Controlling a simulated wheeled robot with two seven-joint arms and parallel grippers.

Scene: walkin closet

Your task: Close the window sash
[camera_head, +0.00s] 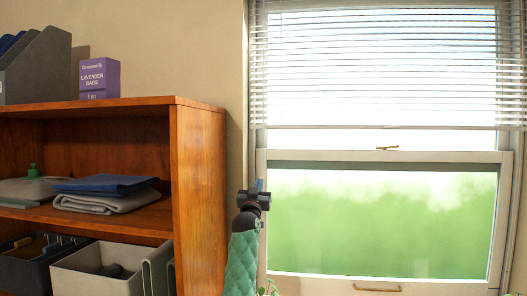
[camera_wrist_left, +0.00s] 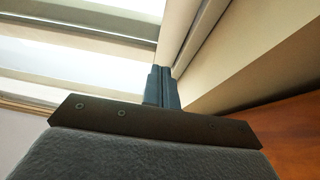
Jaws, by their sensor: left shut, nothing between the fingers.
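The window's lower sash (camera_head: 478,157) has a pale frame around a pane with green blur behind it. A brass latch (camera_head: 387,148) sits at its top rail and a brass pull (camera_head: 377,289) is on its bottom rail. The sill below is out of view, so any gap under the sash cannot be seen. My left gripper (camera_head: 260,184) points upward at the left edge of the sash, shut and empty; I cannot tell whether it touches the frame. In the left wrist view its fingers (camera_wrist_left: 160,87) are together near the window's side frame. My right gripper is not in view.
A wooden shelf unit (camera_head: 200,190) stands left of my left arm, close beside it. It holds folded cloths (camera_head: 108,185), bins (camera_head: 95,280) and a purple box (camera_head: 99,78). White blinds (camera_head: 390,60) cover the upper window.

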